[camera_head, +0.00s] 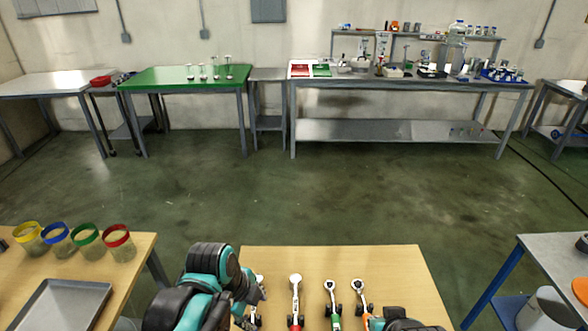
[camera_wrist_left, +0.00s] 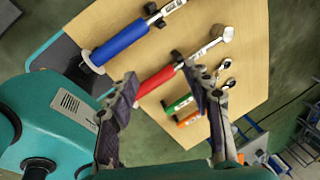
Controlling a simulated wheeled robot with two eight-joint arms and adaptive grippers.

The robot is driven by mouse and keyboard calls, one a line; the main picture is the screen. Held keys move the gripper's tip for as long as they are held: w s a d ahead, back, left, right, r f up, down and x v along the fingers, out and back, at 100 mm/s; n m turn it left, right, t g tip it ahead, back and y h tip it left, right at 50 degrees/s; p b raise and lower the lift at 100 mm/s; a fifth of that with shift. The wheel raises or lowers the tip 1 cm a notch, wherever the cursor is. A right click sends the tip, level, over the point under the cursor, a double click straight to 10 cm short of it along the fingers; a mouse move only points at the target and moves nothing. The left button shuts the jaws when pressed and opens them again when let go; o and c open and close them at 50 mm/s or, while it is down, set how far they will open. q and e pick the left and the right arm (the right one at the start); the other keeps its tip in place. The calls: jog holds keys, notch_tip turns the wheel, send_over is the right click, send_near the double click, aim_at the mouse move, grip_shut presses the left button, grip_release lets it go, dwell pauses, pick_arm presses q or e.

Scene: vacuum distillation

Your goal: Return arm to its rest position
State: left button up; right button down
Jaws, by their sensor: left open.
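My left arm (camera_head: 205,285) comes in from the lower left over the wooden table, and its gripper (camera_head: 252,292) is over the left end of the tool row. In the left wrist view the gripper (camera_wrist_left: 160,76) is open, fingers spread. The red-handled tool (camera_wrist_left: 156,80) shows between and beyond the fingers, and no object is held. A blue-handled tool (camera_wrist_left: 118,42) lies to its left, with green (camera_wrist_left: 178,105) and orange (camera_wrist_left: 188,118) handled tools to its right. In the head view the left-most tool is partly hidden by my arm. My right gripper cannot be made out.
The wooden table (camera_head: 400,270) carries the tool row. A left table (camera_head: 115,248) holds several colour-rimmed jars (camera_head: 88,242) and a grey tray (camera_head: 65,305). A grey table (camera_head: 550,255) stands at right. Open green floor (camera_head: 250,190) lies beyond, with benches along the wall.

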pick_arm(q)
jog(key=s+a+n+t+y, duration=0.1)
jog(key=a+n, duration=0.3)
jog(key=n, duration=0.6)
jog(key=s+a+n+t+y, duration=0.1)
jog(key=s+a+n+t, duration=0.2)
jog(key=n, duration=0.8)
jog(key=shift+a+r+t, duration=0.3)
jog(key=shift+a+r, duration=0.1)
jog(key=shift+a, duration=0.4)
